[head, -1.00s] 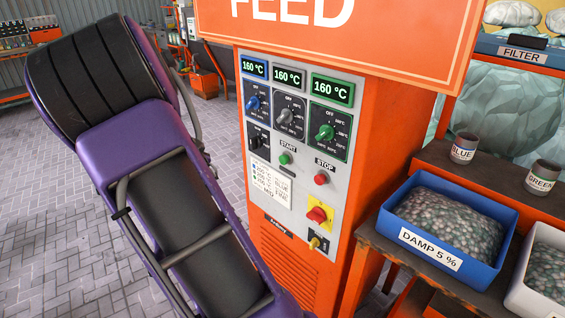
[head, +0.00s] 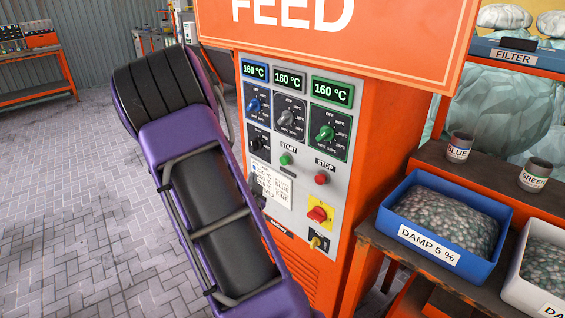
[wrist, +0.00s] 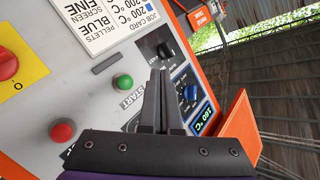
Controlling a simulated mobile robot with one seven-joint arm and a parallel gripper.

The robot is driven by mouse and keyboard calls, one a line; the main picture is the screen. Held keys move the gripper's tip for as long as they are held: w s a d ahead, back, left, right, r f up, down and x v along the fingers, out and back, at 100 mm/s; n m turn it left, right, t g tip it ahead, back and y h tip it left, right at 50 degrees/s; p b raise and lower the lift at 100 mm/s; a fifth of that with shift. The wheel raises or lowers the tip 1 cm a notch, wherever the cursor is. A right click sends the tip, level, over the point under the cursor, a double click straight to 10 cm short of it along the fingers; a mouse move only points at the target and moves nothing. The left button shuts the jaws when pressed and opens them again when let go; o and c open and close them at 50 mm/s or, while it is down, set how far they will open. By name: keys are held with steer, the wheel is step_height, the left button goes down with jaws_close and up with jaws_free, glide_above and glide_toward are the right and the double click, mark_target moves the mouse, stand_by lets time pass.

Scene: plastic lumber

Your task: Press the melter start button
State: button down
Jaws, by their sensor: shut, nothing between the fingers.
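The green START button (head: 285,160) is on the grey control panel (head: 300,198) of the orange machine, with a START label above it. It also shows in the wrist view (wrist: 122,82), left of my fingers and uncovered. My gripper (wrist: 161,72) is shut and empty; its tips point at the panel near a black knob (wrist: 164,50). The gap between the tips and the panel cannot be judged. In the head view my purple arm hides most of the gripper. The red STOP button (head: 321,178) is right of START and lower.
Three temperature dials lie above START, including the green one (head: 325,132). A red switch on yellow (head: 318,214) and a key switch (head: 317,242) are below STOP. The job card (head: 273,186) is partly covered. A blue bin (head: 430,250) stands on the right-hand bench.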

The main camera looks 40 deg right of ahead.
mark_target(285, 160)
steer(key=d, duration=0.8)
steer(key=shift+w+d, duration=0.35)
steer(key=shift+d, duration=0.05)
stand_by(1.7)
steer(key=shift+d+b, duration=0.4)
steer(key=shift+b, duration=0.1)
steer(key=shift+w+d+b, duration=0.1)
steer(key=shift+d+b, duration=0.25)
steer(key=shift+d, duration=0.15)
stand_by(0.8)
steer(key=shift+a+b, duration=0.4)
steer(key=shift+a, duration=0.5)
